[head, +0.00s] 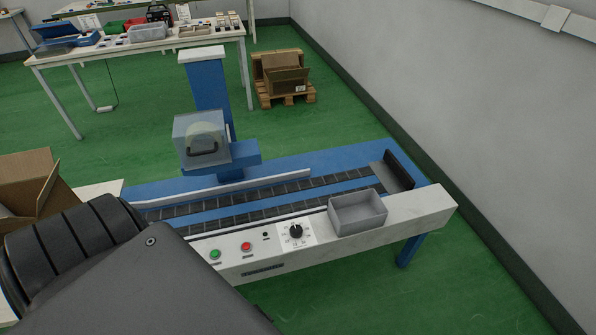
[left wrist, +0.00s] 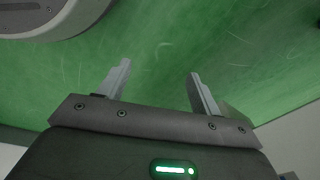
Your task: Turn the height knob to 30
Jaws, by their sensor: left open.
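The height knob (head: 296,231) is a black round knob on a white dial plate, set in the light front panel of the blue conveyor machine. Its dial numbers are too small to read, so I cannot tell its setting. My left gripper (left wrist: 160,85) shows in the left wrist view with its two grey fingers wide apart and nothing between them, above the green floor. In the head view a dark part of my arm covers the lower left, and neither gripper's fingers show there. The knob does not show in the left wrist view.
Left of the knob are a red button (head: 246,246) and a green button (head: 215,254). A grey open tray (head: 357,213) sits right of it on the panel. A clear-covered head (head: 201,139) stands over the conveyor belt (head: 290,204). An open cardboard box (head: 30,185) is at left.

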